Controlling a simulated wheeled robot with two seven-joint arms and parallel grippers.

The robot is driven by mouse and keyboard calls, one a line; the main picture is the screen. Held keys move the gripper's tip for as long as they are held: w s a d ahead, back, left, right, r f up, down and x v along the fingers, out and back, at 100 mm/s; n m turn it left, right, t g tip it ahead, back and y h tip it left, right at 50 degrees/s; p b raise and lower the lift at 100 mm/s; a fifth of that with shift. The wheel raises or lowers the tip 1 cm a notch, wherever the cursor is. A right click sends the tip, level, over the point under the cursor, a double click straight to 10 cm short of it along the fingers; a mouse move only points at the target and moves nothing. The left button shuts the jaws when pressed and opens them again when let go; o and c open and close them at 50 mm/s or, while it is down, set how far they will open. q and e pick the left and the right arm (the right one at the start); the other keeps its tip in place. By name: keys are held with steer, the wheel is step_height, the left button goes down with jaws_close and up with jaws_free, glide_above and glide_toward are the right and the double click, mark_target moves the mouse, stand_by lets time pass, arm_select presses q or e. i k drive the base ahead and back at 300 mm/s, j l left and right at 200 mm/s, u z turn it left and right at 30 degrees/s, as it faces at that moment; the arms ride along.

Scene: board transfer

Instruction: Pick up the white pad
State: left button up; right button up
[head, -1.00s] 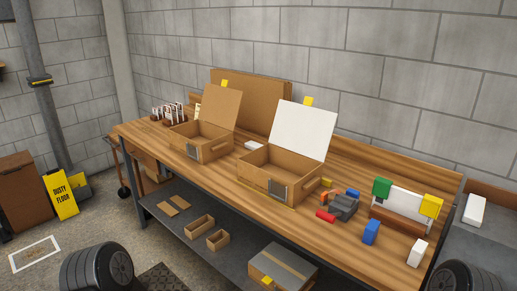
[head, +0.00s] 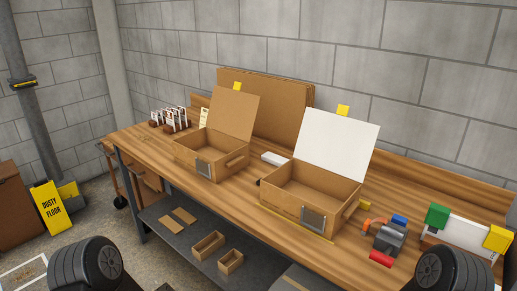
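A small white block (head: 275,159), which may be the white pad, lies on the wooden workbench (head: 232,204) between the two open cardboard boxes. The right box partly hides it. A flat white panel (head: 338,144) stands tilted up at the back of the right box (head: 287,205), like a raised lid. Another white piece (head: 459,230) stands at the right end of the bench between a green and a yellow block. I cannot tell for certain which of these is the pad. Neither of my grippers is in view.
The left box (head: 195,162) has its brown lid up. Brown boards (head: 270,100) lean at the back. A grey device (head: 389,238) and a red cylinder (head: 381,259) lie right of the boxes. A lower shelf (head: 179,241) holds small trays. A yellow floor sign (head: 49,207) stands left.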

mark_target(276, 160)
steer(key=i+j, duration=1.7)
steer(key=i+j+u, duration=0.05)
steer(key=i, duration=0.05)
